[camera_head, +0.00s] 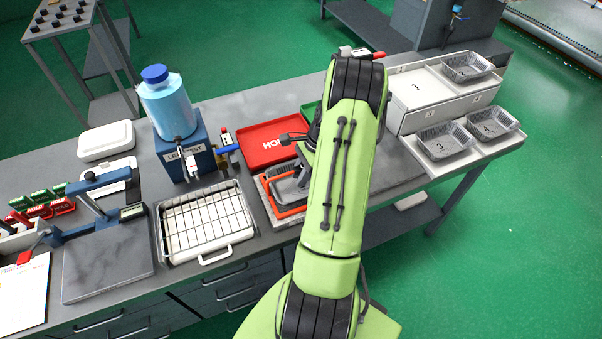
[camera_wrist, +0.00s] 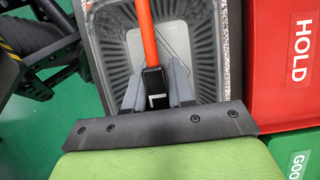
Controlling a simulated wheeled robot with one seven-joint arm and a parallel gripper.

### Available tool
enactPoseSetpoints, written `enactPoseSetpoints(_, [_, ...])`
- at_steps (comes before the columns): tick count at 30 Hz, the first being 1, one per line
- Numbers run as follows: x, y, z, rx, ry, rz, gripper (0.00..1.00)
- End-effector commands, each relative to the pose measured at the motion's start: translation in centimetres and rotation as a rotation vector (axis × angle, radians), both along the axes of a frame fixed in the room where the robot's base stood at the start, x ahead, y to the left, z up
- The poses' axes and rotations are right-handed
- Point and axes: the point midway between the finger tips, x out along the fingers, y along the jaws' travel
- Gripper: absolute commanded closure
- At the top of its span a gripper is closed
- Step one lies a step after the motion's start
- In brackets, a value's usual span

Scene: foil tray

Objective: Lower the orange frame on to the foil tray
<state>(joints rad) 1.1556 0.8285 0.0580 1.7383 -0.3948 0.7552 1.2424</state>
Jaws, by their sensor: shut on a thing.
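My gripper (camera_wrist: 154,88) is shut on the orange frame (camera_wrist: 147,30), with a finger on each side of its bar. The bar runs away from the fingers across the wrist view. Behind it is the foil tray (camera_wrist: 206,45), grey with ribbed sloping walls and a paler floor. I cannot tell how large the gap is between frame and tray. In the head view an orange edge of the frame (camera_head: 290,213) shows left of my arm, over a speckled slab. My arm hides most of the frame, the tray and the gripper there.
A red HOLD tray (camera_head: 268,146) lies close behind the slab (camera_head: 264,204). A wire rack in a pan (camera_head: 205,259) stands to the left. A blue-capped bottle (camera_head: 168,103) stands at back left.

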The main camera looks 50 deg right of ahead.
Motion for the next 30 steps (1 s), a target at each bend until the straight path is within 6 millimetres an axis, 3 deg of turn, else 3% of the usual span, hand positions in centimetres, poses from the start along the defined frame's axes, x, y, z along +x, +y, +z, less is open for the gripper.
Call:
enactPoseSetpoints(4, [0.0,0.0,-0.3,0.000,0.000,0.000,1.00])
enactPoseSetpoints(5, [0.0,0.0,-0.2,0.000,0.000,0.000,0.72])
enactPoseSetpoints(10, [0.0,0.0,-0.2,0.000,0.000,0.000,0.47])
enactPoseSetpoints(20, [-0.1,-0.2,0.3,0.000,-0.001,0.000,0.47])
enactPoseSetpoints(23, [-0.4,-0.9,2.1,-0.004,-0.002,-0.002,0.47])
enactPoseSetpoints(30, [-1.8,-3.2,8.5,-0.005,-0.002,-0.004,0.47])
